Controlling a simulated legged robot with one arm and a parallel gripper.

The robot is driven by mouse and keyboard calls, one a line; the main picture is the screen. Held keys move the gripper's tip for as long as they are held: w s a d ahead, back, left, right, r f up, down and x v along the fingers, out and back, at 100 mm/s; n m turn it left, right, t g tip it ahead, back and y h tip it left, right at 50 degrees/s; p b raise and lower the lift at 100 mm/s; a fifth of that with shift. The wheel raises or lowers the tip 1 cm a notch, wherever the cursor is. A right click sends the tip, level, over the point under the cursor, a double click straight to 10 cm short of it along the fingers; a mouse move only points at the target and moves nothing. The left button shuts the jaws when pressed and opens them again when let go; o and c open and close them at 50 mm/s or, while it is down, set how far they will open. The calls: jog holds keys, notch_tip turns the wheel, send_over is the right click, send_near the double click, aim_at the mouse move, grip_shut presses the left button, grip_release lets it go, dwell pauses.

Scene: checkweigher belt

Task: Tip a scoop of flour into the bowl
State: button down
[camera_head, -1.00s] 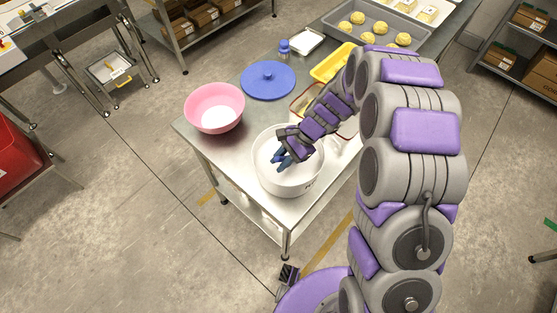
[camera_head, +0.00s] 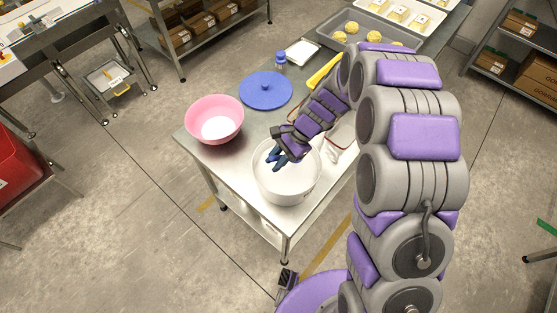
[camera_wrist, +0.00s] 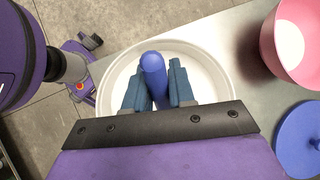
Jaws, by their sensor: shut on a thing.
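My gripper (camera_head: 276,160) is over the round white tub (camera_head: 288,190) near the table's front corner. In the wrist view, the blue fingers of my gripper (camera_wrist: 157,88) are shut on a blue handle, the visible part of the scoop (camera_wrist: 152,66). The scoop's head is hidden, so I cannot tell whether it holds flour. The tub also shows below the fingers in the wrist view (camera_wrist: 218,62). The pink bowl (camera_head: 198,108) stands left of the tub, with a white patch in its bottom. It also shows at the upper right in the wrist view (camera_wrist: 268,45).
A blue lid (camera_head: 265,92) lies behind the bowl and tub. A blue-capped bottle (camera_head: 280,64) and a small white tray (camera_head: 302,52) stand farther back. A yellow tray (camera_head: 322,72) is partly behind my arm. A baking tray (camera_head: 370,28) holds dough balls.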

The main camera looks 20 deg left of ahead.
aim_at(277, 156)
jog(key=shift+d+r+p, duration=0.15)
jog(key=shift+r+p, duration=0.85)
jog(key=shift+r, duration=0.85)
jog(key=shift+a+f, duration=0.15)
jog(key=shift+a, duration=0.45)
